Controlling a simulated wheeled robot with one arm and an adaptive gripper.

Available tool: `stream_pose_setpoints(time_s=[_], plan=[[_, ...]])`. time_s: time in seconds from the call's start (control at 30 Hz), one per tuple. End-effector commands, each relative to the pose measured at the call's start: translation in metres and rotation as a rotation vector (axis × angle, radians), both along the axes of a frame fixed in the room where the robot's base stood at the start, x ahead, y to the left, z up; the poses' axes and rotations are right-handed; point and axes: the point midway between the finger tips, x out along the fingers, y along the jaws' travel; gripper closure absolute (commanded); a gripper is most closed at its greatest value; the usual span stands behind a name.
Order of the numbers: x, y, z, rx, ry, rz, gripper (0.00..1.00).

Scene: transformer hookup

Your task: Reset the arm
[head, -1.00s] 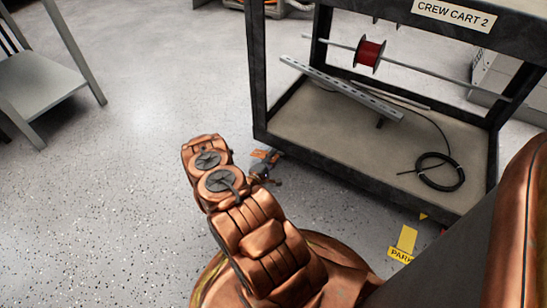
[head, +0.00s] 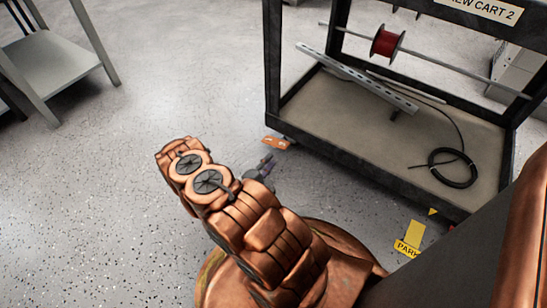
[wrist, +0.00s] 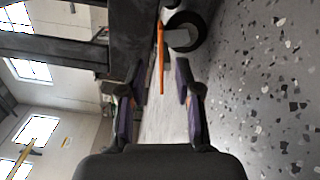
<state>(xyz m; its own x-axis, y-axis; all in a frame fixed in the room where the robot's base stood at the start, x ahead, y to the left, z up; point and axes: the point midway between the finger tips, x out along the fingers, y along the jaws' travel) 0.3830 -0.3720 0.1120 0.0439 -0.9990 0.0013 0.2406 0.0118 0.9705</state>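My copper-coloured arm (head: 265,225) reaches out low over the speckled floor in the head view, its links folded close together. My gripper (head: 266,166) is partly hidden behind the arm there, near the cart's lower left corner. In the wrist view my gripper (wrist: 157,85) shows two dark fingers spread apart, with nothing between their tips. Beyond the fingers are a caster wheel (wrist: 184,32) and an orange piece (wrist: 161,55), apart from the fingers as far as I can tell.
A dark-framed cart (head: 350,150) marked CREW CART 2 stands at the right, with a red spool (head: 386,43), a metal rail (head: 357,78) and a coiled black cable (head: 453,168). A grey table (head: 55,65) stands at upper left. The floor at left is clear.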

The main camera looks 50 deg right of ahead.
Motion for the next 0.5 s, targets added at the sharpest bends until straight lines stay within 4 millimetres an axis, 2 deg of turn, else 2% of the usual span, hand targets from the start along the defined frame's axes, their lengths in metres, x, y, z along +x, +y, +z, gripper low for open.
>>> stream_pose_setpoints(time_s=[0.17,0.5], plan=[[-0.0007,0.0071,0.0001,0.0,-0.001,-0.001,0.67],[-0.0009,0.0077,0.0,0.0,-0.001,-0.001,0.67]])
